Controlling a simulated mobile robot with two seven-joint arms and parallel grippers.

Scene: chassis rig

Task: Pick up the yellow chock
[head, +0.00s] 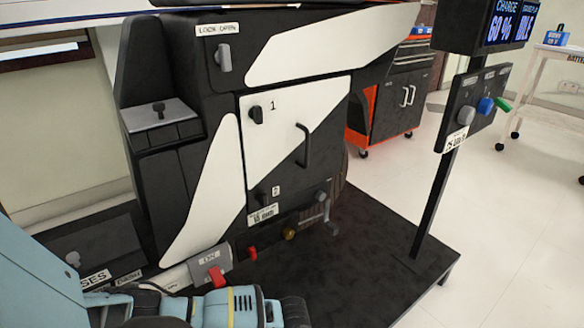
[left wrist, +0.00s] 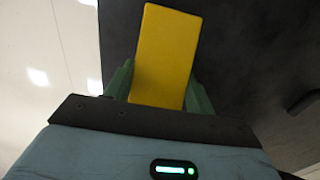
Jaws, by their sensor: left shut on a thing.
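The yellow chock (left wrist: 166,50) is a plain yellow block that fills the middle of the left wrist view. My left gripper (left wrist: 159,88) is shut on it, with a green finger on each side. The chock sticks out beyond the fingers, and its lower end is hidden by the gripper body. In the head view my left arm reaches in from the lower left along the bottom edge. The chock and the fingertips do not show there. My right gripper is in neither view.
A black and white chassis (head: 205,190) stands on a dark platform (head: 365,255). A post with a control panel (head: 470,108) rises at the right. Open pale floor (head: 530,210) lies beyond it.

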